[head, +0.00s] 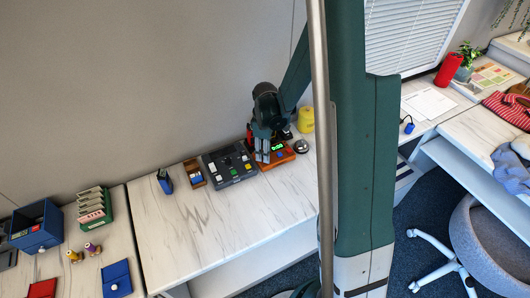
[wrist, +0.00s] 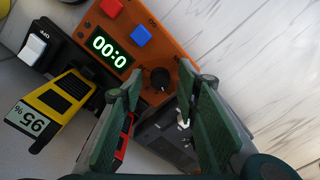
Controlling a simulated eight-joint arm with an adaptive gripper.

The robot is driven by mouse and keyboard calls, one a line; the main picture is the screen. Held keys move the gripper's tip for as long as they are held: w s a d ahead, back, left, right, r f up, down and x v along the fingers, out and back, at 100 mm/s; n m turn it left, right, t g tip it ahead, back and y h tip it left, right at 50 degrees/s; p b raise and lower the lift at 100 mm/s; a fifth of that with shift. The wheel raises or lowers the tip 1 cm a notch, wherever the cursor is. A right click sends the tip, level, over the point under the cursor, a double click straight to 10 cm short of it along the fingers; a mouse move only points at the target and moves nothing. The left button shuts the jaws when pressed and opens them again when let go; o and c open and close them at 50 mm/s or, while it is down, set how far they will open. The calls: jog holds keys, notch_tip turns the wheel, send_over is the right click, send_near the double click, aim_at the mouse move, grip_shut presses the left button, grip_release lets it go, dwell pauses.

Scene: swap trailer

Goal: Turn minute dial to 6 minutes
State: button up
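The orange timer box (head: 284,159) stands on the marble-look counter under my gripper (head: 263,155). In the wrist view the timer box (wrist: 178,48) has a black dial (wrist: 159,79), a red button, a blue button and a lit green display (wrist: 110,50). The display appears upside down and seems to read 0:00. My gripper (wrist: 158,90) is open, its two green fingers well apart, with nothing between the tips. The dial shows in the gap near the fingertips; I cannot tell whether either finger touches it. The dial's markings are too small to read.
A black control panel (head: 230,164) stands left of the timer, then a small wooden box (head: 194,174) and a blue holder (head: 165,181). A yellow device (wrist: 62,97) and white switch (wrist: 33,48) show nearby.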

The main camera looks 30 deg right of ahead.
jog(key=c, duration=0.9)
jog(key=shift+m, duration=0.5)
jog(key=m+b, duration=0.1)
jog(key=m, duration=0.1)
jog(key=shift+m+b, duration=0.3)
jog(key=shift+b, duration=0.05)
jog(key=m+b, duration=0.1)
jog(key=m, duration=0.2)
jog(key=shift+m, duration=0.3)
jog(key=m+b, duration=0.1)
jog(key=m, duration=0.5)
jog(key=shift+m, duration=0.3)
jog(key=shift+b, duration=0.3)
